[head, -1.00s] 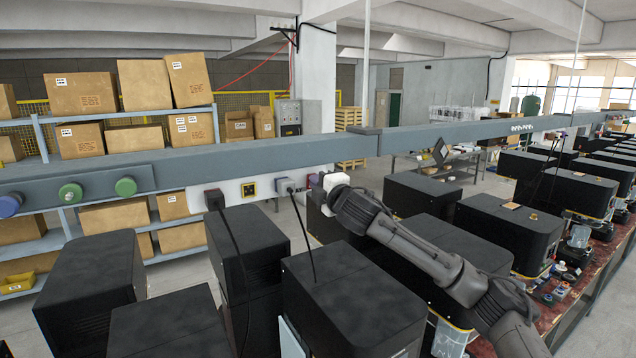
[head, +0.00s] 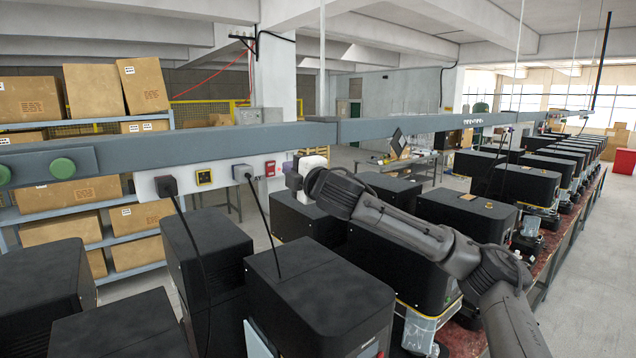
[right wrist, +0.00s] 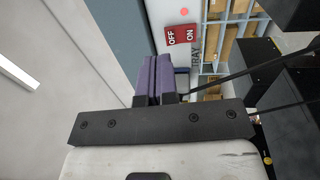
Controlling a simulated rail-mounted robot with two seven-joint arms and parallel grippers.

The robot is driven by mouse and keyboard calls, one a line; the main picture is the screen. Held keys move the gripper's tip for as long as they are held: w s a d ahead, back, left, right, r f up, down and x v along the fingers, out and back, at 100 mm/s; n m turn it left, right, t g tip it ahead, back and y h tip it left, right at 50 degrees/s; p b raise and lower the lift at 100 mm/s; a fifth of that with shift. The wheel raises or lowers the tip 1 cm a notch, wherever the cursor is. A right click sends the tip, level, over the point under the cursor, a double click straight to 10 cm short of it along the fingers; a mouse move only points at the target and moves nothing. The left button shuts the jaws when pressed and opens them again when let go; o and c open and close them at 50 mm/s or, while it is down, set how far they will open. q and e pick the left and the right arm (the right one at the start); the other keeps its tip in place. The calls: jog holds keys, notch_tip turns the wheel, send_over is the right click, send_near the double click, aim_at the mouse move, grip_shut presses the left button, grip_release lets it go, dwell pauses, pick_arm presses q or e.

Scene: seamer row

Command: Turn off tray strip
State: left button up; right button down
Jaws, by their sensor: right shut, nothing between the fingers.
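The tray strip (head: 210,179) is a white power strip on the grey overhead rail. It carries a black plug (head: 167,187), a grey plug (head: 242,174) and a red switch (head: 270,168) near its right end. In the right wrist view the red switch (right wrist: 184,35) reads OFF and ON, with a bright red light (right wrist: 184,12) by it and part of the word TRAY. I cannot tell which side is pressed. My right gripper (head: 290,177) is shut and empty, just right of the switch. Its purple fingertips (right wrist: 154,62) appear apart from the switch. My left gripper is out of view.
The rail (head: 228,143) runs across above the strip. Black machine housings (head: 318,295) stand close below, and a cable hangs from each plug. Shelves with cardboard boxes (head: 62,212) are behind.

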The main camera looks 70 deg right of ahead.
pick_arm(q)
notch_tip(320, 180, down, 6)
jog(key=b, duration=0.5)
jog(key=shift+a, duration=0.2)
pick_arm(e)
jog(key=s+a+r, duration=0.1)
jog(key=s+a, duration=0.3)
jog(key=s, duration=0.3)
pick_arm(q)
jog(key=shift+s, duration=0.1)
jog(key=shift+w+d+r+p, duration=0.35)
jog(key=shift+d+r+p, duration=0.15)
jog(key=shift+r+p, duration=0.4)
pick_arm(e)
jog(key=f, duration=0.3)
jog(key=shift+a+f, duration=0.25)
jog(key=shift+a, duration=0.15)
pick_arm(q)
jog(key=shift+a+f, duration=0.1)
pick_arm(e)
jog(key=shift+w, duration=0.1)
